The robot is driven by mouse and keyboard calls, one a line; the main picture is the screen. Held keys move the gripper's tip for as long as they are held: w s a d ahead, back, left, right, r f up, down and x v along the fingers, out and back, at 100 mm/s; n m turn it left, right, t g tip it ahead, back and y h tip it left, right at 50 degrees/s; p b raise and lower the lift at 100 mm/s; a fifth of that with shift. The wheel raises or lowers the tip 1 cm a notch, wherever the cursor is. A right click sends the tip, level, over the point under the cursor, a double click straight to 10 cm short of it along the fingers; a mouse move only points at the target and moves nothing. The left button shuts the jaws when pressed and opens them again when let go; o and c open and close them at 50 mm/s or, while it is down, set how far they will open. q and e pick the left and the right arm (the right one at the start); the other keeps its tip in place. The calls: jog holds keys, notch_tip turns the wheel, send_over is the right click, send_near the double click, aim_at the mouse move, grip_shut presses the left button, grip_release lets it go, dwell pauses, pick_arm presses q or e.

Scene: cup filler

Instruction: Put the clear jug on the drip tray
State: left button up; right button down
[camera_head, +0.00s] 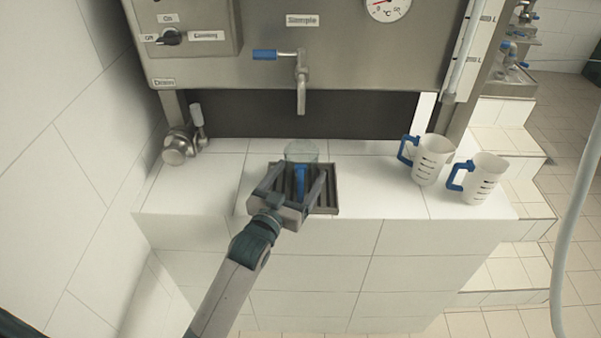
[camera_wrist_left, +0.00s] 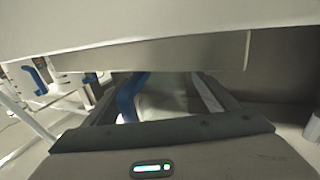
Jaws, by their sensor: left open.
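The clear jug (camera_head: 301,151) stands under the tap, at the back of the dark slatted drip tray (camera_head: 327,209). Its blue handle (camera_head: 300,182) points toward me. My left gripper (camera_head: 291,178) is open, with one finger on each side of the handle. In the left wrist view the blue handle (camera_wrist_left: 128,98) and the pale jug body (camera_wrist_left: 168,97) show between the spread fingers. The jug's base is hidden by the gripper, so its exact contact with the tray cannot be seen. My right gripper is not in view.
The tap (camera_head: 301,88) hangs from the steel machine just above the jug. Two white jugs with blue handles, one nearer the machine (camera_head: 431,160) and one farther right (camera_head: 485,180), stand on the tiled ledge (camera_head: 378,203). A metal valve (camera_head: 181,146) is at the left.

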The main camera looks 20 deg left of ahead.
pick_arm(q)
jog(key=s+a+b, duration=0.1)
jog(key=s+b, duration=0.1)
jog(key=s, duration=0.8)
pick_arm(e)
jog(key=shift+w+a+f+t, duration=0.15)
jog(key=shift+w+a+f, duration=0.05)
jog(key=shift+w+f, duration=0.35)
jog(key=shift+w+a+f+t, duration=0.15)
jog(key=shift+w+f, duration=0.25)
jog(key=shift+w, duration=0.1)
